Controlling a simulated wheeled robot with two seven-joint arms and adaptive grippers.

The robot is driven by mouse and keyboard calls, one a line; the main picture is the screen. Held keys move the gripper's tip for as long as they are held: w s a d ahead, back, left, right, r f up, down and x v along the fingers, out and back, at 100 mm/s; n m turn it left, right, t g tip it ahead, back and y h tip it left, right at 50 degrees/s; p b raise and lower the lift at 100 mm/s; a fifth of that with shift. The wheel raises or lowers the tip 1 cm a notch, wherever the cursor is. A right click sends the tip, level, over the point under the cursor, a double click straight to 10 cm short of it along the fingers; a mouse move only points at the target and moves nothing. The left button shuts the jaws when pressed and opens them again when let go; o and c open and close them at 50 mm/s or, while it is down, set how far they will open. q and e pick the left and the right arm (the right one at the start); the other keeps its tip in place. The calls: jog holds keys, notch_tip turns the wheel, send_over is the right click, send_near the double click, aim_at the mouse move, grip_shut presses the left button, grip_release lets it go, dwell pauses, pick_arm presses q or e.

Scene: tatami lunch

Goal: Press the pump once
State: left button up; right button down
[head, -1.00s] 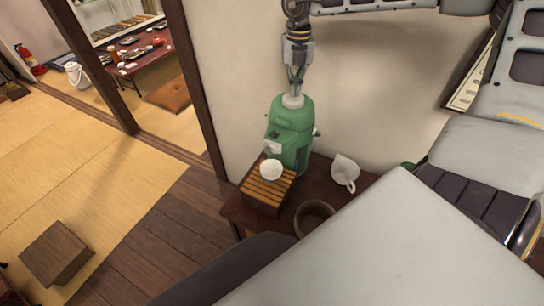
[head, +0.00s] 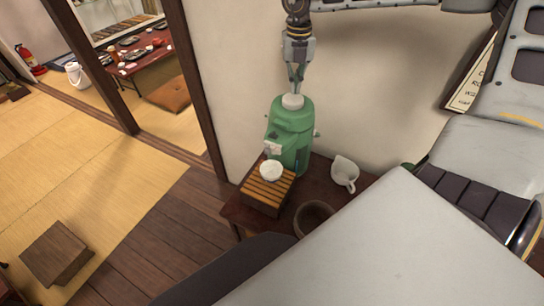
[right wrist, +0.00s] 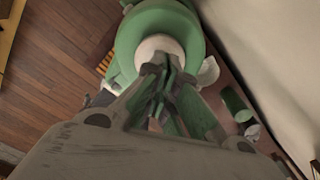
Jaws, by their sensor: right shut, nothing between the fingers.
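A green air pot with a pale round pump knob (head: 292,101) on top stands upright on a small dark table against the wall. Its green body (head: 291,140) is in the middle of the head view. My right gripper (head: 296,86) points straight down, shut and empty, with its fingertips at the knob. In the right wrist view the closed fingertips (right wrist: 160,65) overlap the knob (right wrist: 160,46); I cannot tell for certain whether they touch it. A white cup (head: 271,170) sits on a slatted wooden stand (head: 266,190) under the spout. My left gripper is not in view.
A white pitcher (head: 344,172) and a brown round bowl (head: 314,217) stand on the dark table (head: 240,213) beside the pot. The wall (head: 375,90) is close behind. A wooden box stool (head: 56,252) stands at the lower left; the floor between is clear.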

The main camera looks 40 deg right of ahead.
jog(key=shift+r+p, duration=0.9)
jog(key=shift+r, duration=1.7)
jog(key=shift+r, duration=0.1)
notch_tip(320, 180, up, 9)
jog(key=p, duration=0.9)
jog(key=shift+r+p, duration=0.4)
jog(key=shift+p, duration=0.1)
